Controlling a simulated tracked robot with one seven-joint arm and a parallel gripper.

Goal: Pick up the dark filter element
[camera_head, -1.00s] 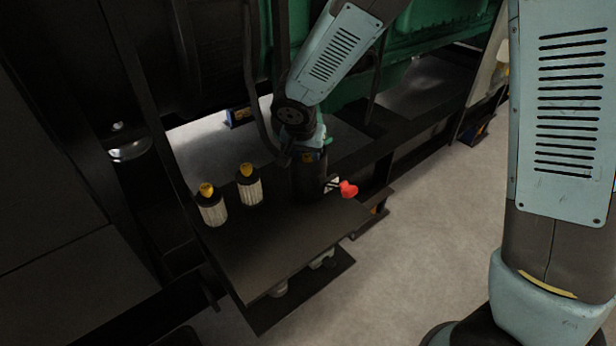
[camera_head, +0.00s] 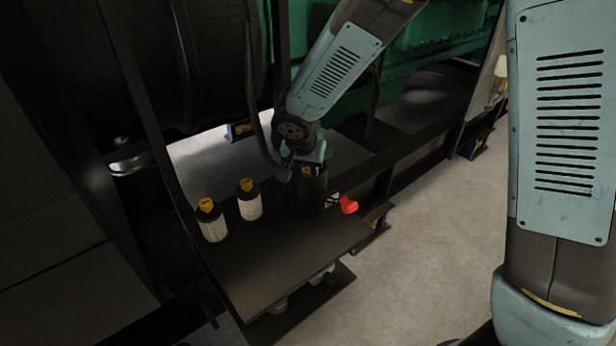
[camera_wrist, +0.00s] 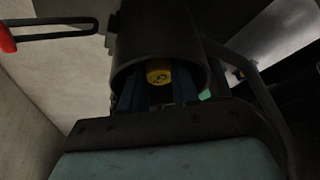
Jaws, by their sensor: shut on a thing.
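A dark open-topped cylinder (camera_head: 310,192) stands upright on the dark platform, under my gripper. In the wrist view its round rim and dark wall (camera_wrist: 150,30) surround a yellow cap (camera_wrist: 158,75), the top of the dark filter element, whose body is hidden inside. My gripper (camera_wrist: 157,88) reaches in at the rim, its blue fingers on either side of the yellow cap, shut on the element. In the head view my gripper (camera_head: 308,168) is at the cylinder's top; the contact is too small to make out there.
Two pale filter elements with black tops and yellow caps (camera_head: 211,222) (camera_head: 250,202) stand left of the cylinder on the platform (camera_head: 265,255). A red-ended lever (camera_head: 347,205) sticks out at right. A green engine (camera_head: 430,40) is behind. The platform's front is clear.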

